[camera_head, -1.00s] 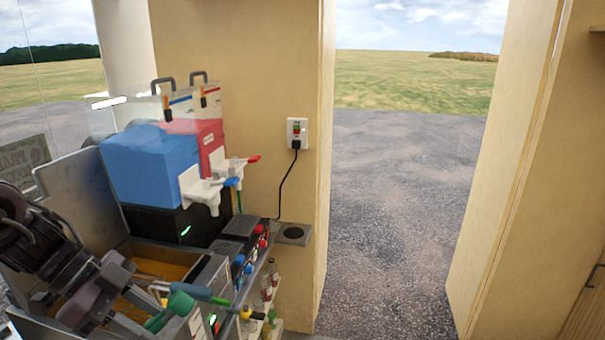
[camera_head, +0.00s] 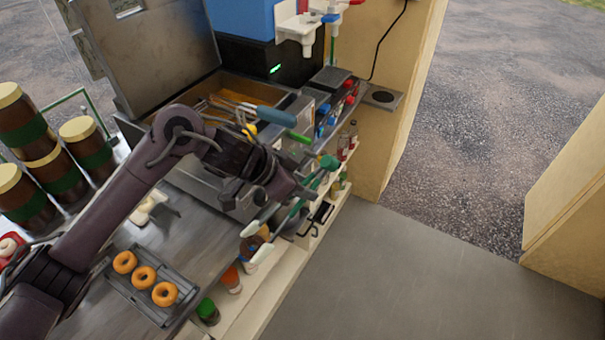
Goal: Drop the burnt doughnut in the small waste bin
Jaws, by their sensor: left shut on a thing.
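My left arm reaches in from the left, and my left gripper (camera_head: 291,193) is beside the fryer's front corner, above the shelves. It is shut on what look like green-handled tongs (camera_head: 329,162), whose pale tips point down and left. Something brown shows around the tips, but I cannot tell whether they hold it or it stands on the shelf behind. I cannot make out a burnt doughnut for certain. No small waste bin can be recognised. My right gripper is not in view.
Several golden doughnuts (camera_head: 144,276) lie on a grey tray (camera_head: 124,289) on the counter (camera_head: 214,239). Bottles stand on low shelves below the counter's edge. Brown and green jars (camera_head: 20,118) stand at left. The grey floor (camera_head: 372,280) at right is clear.

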